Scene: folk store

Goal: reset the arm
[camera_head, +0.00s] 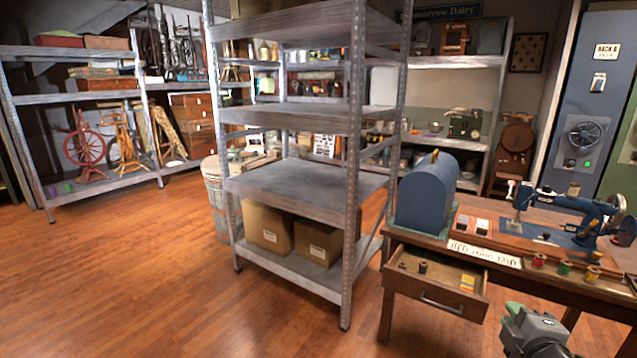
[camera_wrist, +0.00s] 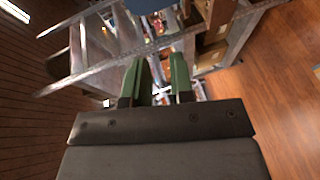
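In the wrist view my gripper (camera_wrist: 160,84) shows two green fingers with a gap between them. Nothing is visible between the fingers; shelving shows in the background beyond them.
The open table drawer (camera_head: 436,285) holds small spools. A blue sewing machine (camera_head: 565,207) and a blue domed case (camera_head: 427,194) stand on the table. A metal shelf (camera_head: 297,181) with cardboard boxes (camera_head: 318,243) stands left of it. The wooden floor (camera_head: 120,270) at left is clear.

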